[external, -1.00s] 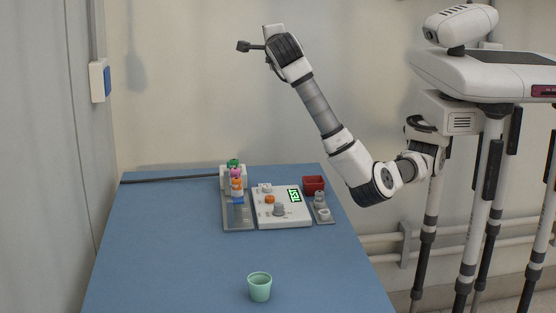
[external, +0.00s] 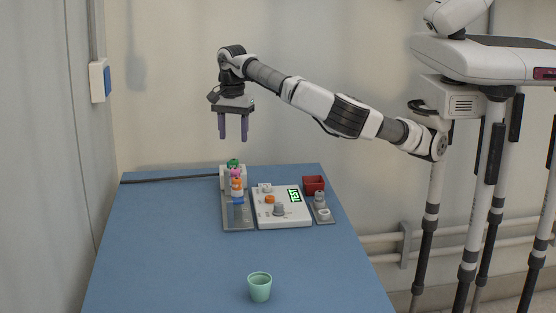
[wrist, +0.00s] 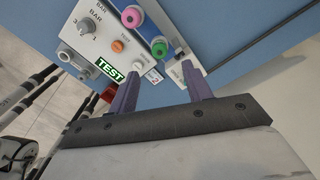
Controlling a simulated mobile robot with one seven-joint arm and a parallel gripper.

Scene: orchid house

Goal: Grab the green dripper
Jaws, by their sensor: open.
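The green dripper (external: 233,162) is the rearmost of a row of coloured pieces at the left of the test device. It also shows in the wrist view (wrist: 159,48), beside a pink one (wrist: 131,16). My gripper (external: 233,138) is open and empty, pointing down in the air above the back end of the row. In the wrist view, its two purple fingers (wrist: 158,68) are spread, with the green dripper ahead between their tips. I see no contact between the fingers and the dripper.
The white test device (external: 296,218) with knobs and a lit TEST screen stands right of the grey tray (external: 238,222). A dark red bin (external: 313,184) is behind its right side. A pale green cup (external: 260,288) stands at the front. The blue table (external: 160,255) is clear at front left.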

